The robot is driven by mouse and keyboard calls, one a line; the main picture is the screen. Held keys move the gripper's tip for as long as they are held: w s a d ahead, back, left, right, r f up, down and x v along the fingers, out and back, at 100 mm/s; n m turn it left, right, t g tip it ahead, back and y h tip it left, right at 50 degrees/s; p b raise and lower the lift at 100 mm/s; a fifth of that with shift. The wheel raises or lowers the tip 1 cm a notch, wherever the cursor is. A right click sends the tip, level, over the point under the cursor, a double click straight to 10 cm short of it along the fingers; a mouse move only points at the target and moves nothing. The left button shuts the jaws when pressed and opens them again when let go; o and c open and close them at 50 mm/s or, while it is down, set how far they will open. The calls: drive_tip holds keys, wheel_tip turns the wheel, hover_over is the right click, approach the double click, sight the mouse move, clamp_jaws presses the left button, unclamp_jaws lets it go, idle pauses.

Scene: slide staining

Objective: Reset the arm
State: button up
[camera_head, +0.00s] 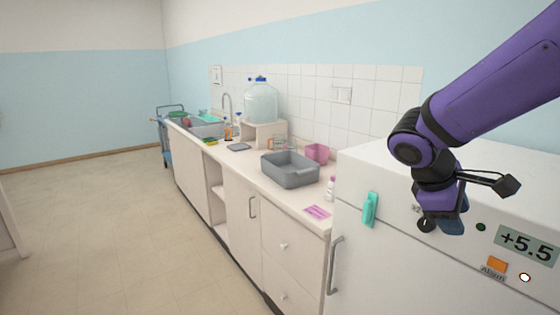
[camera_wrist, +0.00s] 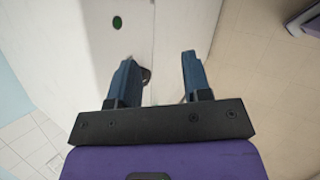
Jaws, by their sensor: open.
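My gripper (camera_wrist: 158,80) is open and empty in the wrist view, its two blue fingers apart with nothing between them. In the head view my gripper (camera_head: 443,226) hangs at the end of my purple arm on the right, pointing down in front of the white fridge (camera_head: 375,240). The fridge front also shows behind the fingers in the wrist view. From these views I cannot tell how far the fingers are from the fridge.
A counter (camera_head: 262,190) runs along the tiled wall, with a grey basin (camera_head: 290,172), a pink container (camera_head: 317,152) and a large water bottle (camera_head: 261,102) on it. The floor (camera_head: 110,220) at left is clear.

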drive_tip(key=s+r+m+t+y, duration=0.2)
drive_tip(key=s+r+m+y, duration=0.1)
drive_tip(key=s, duration=0.4)
drive_tip(key=s+a+r+m+t+y, duration=0.1)
drive_tip(key=s+r+m+t+y, duration=0.2)
drive_tip(key=s+m, duration=0.3)
drive_tip(key=shift+s+a+r+y, duration=0.15)
drive_tip(key=shift+s+r+y, duration=0.35)
drive_tip(key=shift+s+r, duration=0.15)
